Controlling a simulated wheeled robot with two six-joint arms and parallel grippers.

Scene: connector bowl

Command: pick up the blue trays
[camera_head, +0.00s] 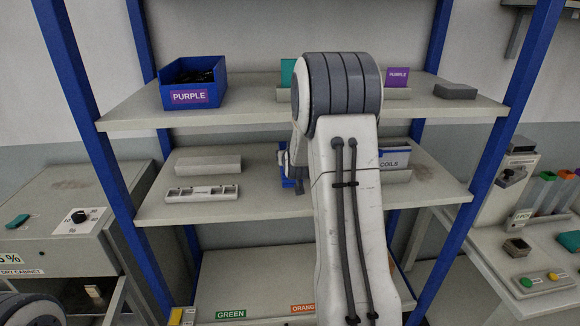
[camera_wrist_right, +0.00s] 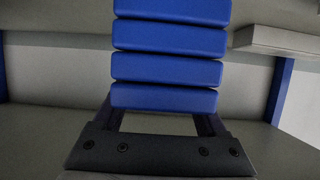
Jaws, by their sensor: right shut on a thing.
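In the right wrist view a stack of several blue trays (camera_wrist_right: 168,68) rises in front of my right gripper (camera_wrist_right: 158,112). Its two dark fingers are shut on the nearest blue tray (camera_wrist_right: 163,97), one finger at each side. In the head view my right arm reaches to the middle shelf. It hides most of the gripper and the trays; only a little blue (camera_head: 288,182) shows at its left side. I cannot tell whether the trays rest on the shelf. My left gripper is out of view.
The shelf rack has blue posts. A blue PURPLE bin (camera_head: 194,84) stands on the top shelf (camera_head: 262,112). A grey block (camera_head: 208,164) and a slotted white strip (camera_head: 202,193) lie left on the middle shelf (camera_head: 245,212). A COILS-labelled bin (camera_head: 395,160) is right of my arm.

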